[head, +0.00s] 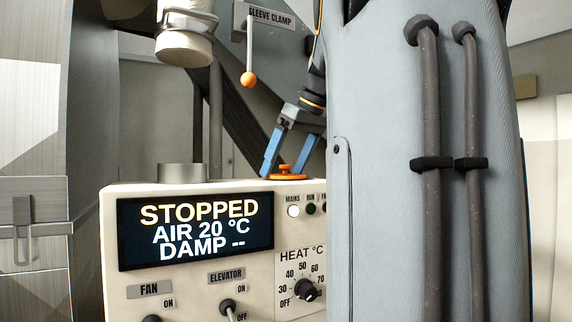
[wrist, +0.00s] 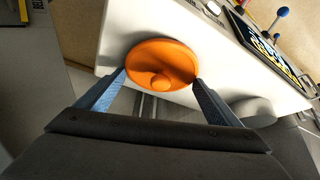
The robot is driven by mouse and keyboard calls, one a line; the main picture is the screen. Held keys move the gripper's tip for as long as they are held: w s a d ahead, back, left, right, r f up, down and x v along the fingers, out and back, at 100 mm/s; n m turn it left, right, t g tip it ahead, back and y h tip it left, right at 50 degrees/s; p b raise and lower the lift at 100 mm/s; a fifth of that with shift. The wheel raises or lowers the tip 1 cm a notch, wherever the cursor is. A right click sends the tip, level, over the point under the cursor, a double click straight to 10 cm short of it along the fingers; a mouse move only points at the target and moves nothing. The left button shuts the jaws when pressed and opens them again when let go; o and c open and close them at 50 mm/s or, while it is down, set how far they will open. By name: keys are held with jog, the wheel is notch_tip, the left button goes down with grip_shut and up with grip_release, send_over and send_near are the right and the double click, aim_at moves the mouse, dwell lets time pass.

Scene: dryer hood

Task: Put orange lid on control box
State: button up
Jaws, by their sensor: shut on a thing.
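The control box (head: 115,210) is cream, with a lit display reading STOPPED, AIR 20 °C, DAMP --. The orange lid (head: 287,173) is a round disc with a small knob, at the box's top edge in the head view. It also shows in the wrist view (wrist: 158,55), over the box's pale top (wrist: 113,45). My gripper (head: 281,166) has its blue fingers on both sides of the lid and is shut on it; its fingers also show in the wrist view (wrist: 160,82). I cannot tell whether the lid touches the box. The box's right part is hidden in the head view.
A metal collar (head: 183,173) stands on the box top, left of my gripper. A lever with an orange ball (head: 248,79) hangs from the SLEEVE CLAMP plate (head: 265,18) above. A pale pipe end (head: 184,46) hangs at upper left. Switches and a heat dial (head: 306,289) are on the front.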

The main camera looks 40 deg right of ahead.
jog(key=o, duration=0.9)
jog(key=shift+f, duration=0.15)
jog(key=shift+b+v, duration=0.55)
jog(key=shift+v, duration=5.6)
jog(key=shift+w, duration=0.1)
